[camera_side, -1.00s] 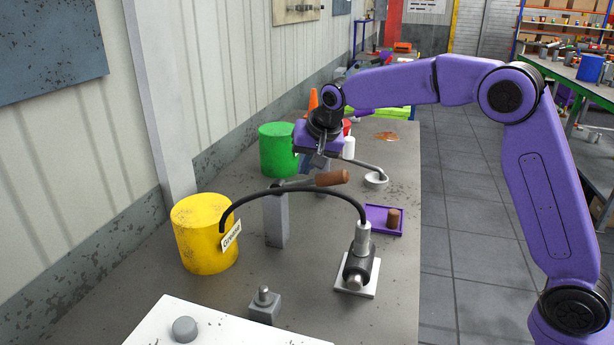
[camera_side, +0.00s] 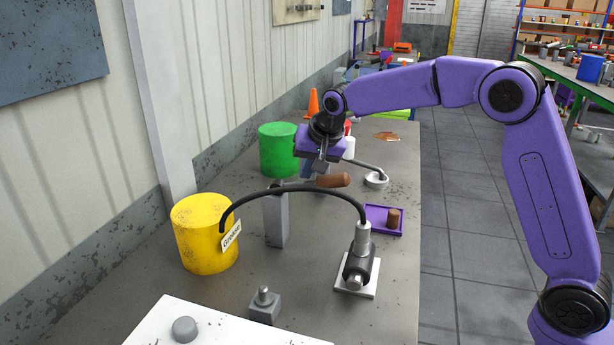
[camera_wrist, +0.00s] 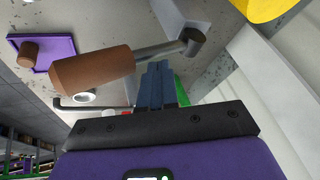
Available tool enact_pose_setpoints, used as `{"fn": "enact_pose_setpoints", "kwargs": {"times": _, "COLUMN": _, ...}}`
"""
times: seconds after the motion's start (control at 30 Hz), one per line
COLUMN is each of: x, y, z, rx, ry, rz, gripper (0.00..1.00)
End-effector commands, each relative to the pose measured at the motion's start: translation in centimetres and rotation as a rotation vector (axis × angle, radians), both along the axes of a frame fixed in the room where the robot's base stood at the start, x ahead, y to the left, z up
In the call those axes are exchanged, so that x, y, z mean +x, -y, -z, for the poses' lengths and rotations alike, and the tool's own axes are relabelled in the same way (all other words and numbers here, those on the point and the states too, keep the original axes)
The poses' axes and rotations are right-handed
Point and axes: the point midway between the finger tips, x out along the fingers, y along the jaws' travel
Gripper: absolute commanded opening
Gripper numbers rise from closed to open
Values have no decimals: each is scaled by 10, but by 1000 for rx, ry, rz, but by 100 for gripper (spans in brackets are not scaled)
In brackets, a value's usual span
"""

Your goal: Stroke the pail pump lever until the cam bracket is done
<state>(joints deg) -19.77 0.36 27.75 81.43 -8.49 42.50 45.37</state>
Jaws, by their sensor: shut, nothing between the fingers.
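The pump lever has a brown handle (camera_side: 332,180) and a metal rod on top of a grey post (camera_side: 276,222). It lies close to level. In the wrist view, the handle (camera_wrist: 95,72) is left of the fingers and the rod (camera_wrist: 155,52) crosses by their tips. My gripper (camera_side: 312,172) is shut and empty at the lever, its blue fingers (camera_wrist: 155,80) together. I cannot tell whether they touch it. A yellow pail (camera_side: 203,235) with a grease label stands left of the post. A black hose arches from the pail to a dark cylinder (camera_side: 357,268) on a white plate. I cannot tell which part is the cam bracket.
A green drum (camera_side: 278,150) stands behind the lever. A purple tray (camera_side: 375,222) with a brown plug is to the right. A grey block with a knob (camera_side: 265,305) and a white board (camera_side: 220,330) are in front. The bench's right edge is clear.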

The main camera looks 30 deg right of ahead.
Motion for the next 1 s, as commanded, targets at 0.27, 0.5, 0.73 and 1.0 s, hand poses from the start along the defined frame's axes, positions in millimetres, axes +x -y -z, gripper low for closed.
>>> {"fn": "enact_pose_setpoints", "kwargs": {"times": 0.27, "x": -1, "y": 1, "z": 3, "rx": 0, "ry": -2, "rz": 0, "gripper": 0}}
{"fn": "enact_pose_setpoints", "kwargs": {"times": 0.5, "x": -2, "y": 1, "z": 5, "rx": 0, "ry": -1, "rz": 0, "gripper": 0}}
{"fn": "enact_pose_setpoints", "kwargs": {"times": 0.73, "x": -2, "y": 2, "z": 8, "rx": 0, "ry": -1, "rz": 0, "gripper": 0}}
{"fn": "enact_pose_setpoints", "kwargs": {"times": 1.0, "x": -3, "y": 2, "z": 11, "rx": 0, "ry": -2, "rz": 0, "gripper": 0}}
